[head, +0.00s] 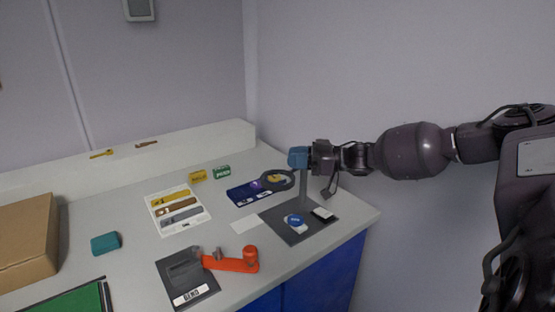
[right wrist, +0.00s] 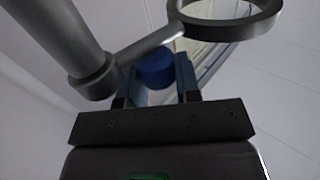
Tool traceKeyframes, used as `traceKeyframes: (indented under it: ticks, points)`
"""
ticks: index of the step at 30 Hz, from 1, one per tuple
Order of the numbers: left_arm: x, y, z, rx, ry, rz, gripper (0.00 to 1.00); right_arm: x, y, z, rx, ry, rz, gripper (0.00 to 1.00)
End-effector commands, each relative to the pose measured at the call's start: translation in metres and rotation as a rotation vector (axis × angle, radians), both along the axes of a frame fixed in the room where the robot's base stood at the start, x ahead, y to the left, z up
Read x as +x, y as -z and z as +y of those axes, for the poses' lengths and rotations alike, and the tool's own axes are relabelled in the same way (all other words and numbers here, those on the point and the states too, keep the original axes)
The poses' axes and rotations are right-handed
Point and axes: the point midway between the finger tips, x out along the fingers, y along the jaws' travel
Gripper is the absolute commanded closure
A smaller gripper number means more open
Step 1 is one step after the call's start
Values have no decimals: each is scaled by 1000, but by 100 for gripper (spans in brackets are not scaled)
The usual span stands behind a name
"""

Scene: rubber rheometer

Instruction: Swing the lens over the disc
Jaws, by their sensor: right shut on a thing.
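The lens (head: 278,180) is a dark ring on a short arm from an upright grey post (head: 304,192). In the head view it hangs left of the post, over the edge of a dark blue mat. A blue disc (head: 294,220) with a pale rim lies on the grey base plate (head: 283,232), below the post. My right gripper (head: 299,157) is at the post's top. In the right wrist view its fingers close around a blue knob (right wrist: 157,70) near the lens arm; the lens ring (right wrist: 224,18) and post (right wrist: 58,25) show there too. My left gripper is out of view.
A black-and-white block (head: 322,214) sits beside the disc. The dark blue mat (head: 240,194) lies behind the base. An orange lever (head: 230,263) on a dark plate stands at the front. A white card with strips (head: 158,222) lies to the left. The wall is close behind.

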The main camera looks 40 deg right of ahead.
Motion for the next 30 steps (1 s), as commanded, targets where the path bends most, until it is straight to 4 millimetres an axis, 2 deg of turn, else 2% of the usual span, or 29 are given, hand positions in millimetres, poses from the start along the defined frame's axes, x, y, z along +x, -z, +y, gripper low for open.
traceKeyframes:
  ticks: [4, 15, 30]
  points:
    - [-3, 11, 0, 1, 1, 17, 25, -9, 5, -9, -2, -102, 5, 100]
    - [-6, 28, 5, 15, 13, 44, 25, -18, 4, -13, 2, -335, 2, 100]
    - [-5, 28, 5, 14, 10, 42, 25, -22, -1, -14, 4, -420, -3, 100]
